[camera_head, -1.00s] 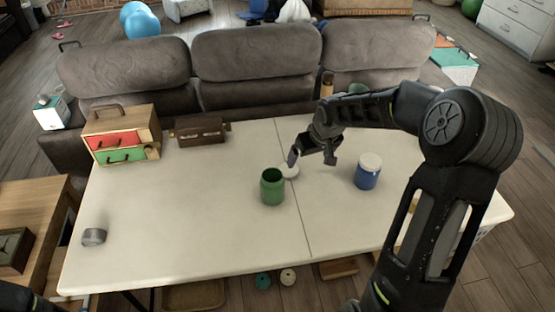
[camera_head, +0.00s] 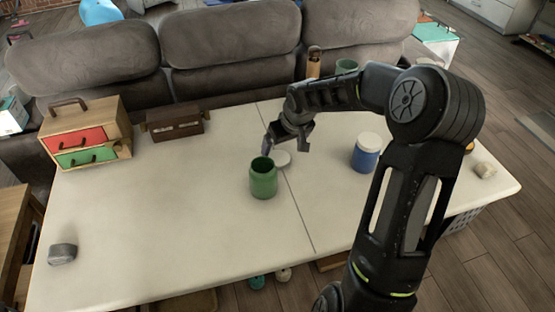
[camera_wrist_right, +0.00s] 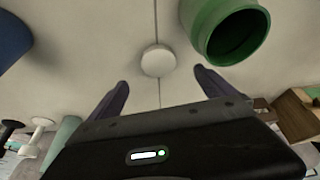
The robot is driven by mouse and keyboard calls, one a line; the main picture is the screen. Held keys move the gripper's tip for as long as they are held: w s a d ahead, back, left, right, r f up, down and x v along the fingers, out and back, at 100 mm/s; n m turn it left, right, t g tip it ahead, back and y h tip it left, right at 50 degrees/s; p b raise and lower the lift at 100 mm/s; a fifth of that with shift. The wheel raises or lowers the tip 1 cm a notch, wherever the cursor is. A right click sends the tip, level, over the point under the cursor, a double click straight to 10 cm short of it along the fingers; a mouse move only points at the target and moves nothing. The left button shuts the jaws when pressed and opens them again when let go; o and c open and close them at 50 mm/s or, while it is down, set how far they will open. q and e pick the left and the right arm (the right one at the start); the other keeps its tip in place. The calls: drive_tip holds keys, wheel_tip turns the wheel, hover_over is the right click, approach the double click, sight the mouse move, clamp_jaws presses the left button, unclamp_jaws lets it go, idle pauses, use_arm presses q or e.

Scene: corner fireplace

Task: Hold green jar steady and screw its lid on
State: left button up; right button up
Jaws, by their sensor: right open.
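The green jar (camera_head: 263,180) stands upright and open-topped near the middle of the white table. It also shows at the top right of the right wrist view (camera_wrist_right: 224,30). A round white lid (camera_head: 282,159) lies flat on the table just behind and to the right of the jar. In the right wrist view the lid (camera_wrist_right: 157,61) lies ahead of and between my spread fingers, not touched by them. My right gripper (camera_head: 285,143) is open and empty, above and near the lid; its fingertips also show in the wrist view (camera_wrist_right: 160,82). My left gripper is out of view.
A blue jar with a white lid (camera_head: 366,152) stands to the right on the table (camera_head: 160,230). A wooden drawer box (camera_head: 87,133) and a brown box (camera_head: 174,125) stand at the back left. A grey object (camera_head: 62,253) lies at the left.

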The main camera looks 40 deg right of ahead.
sight(278, 157)
drive_tip(key=shift+x, duration=1.3)
drive_tip(key=shift+p+x, duration=0.35)
drive_tip(key=shift+x, duration=2.25)
drive_tip(key=shift+d, duration=0.1)
drive_tip(key=c, duration=1.4)
wheel_tip(278, 157, up, 10)
drive_tip(key=shift+r, duration=0.1)
